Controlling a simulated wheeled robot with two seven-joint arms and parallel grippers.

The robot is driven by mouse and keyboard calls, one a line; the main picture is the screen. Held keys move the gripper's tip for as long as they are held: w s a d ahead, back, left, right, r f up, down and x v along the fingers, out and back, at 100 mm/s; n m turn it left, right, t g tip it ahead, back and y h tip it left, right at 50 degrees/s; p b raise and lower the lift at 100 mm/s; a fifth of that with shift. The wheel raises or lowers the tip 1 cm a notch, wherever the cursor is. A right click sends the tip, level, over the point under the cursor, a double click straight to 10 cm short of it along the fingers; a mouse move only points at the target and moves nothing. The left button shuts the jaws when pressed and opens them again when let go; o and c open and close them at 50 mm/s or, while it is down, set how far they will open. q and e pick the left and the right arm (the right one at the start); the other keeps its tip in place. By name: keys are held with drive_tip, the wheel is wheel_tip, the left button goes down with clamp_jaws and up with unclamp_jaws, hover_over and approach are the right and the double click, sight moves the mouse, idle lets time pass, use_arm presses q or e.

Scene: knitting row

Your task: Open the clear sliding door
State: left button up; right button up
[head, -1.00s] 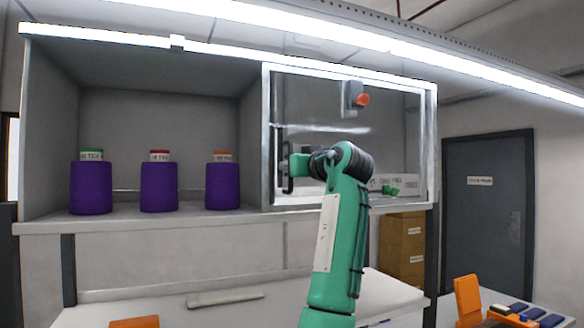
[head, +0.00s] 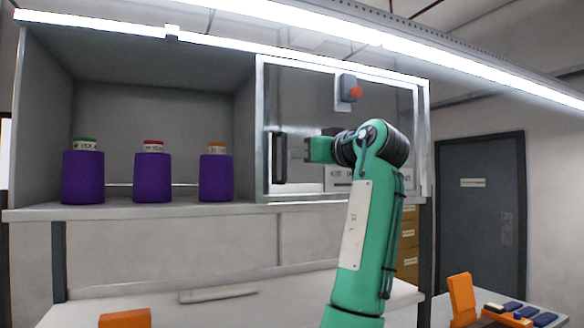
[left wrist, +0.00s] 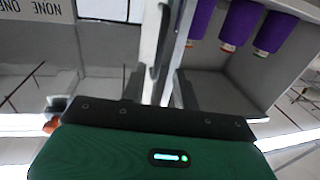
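The clear sliding door (head: 320,105) covers the right compartment of the wall cabinet. Its dark upright handle (head: 279,157) is near the door's left edge. My left gripper (head: 298,150) is just right of the handle, in front of the pane, pointing left; it seems apart from the handle. In the left wrist view, its two dark fingers (left wrist: 159,87) look spread, with nothing clearly held between them. A pale upright frame edge shows beyond them. Contact with the handle cannot be told there. My right gripper is out of view.
Purple yarn cones (head: 152,177) stand in the open left compartment. A white worktop (head: 230,308) lies below, with an orange item (head: 125,318). Cardboard boxes (head: 408,240) are behind.

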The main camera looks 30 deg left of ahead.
use_arm(q)
drive_tip(key=shift+b+v, duration=0.6)
drive_tip(key=shift+v, duration=1.75)
drive_tip(key=shift+a, duration=0.1)
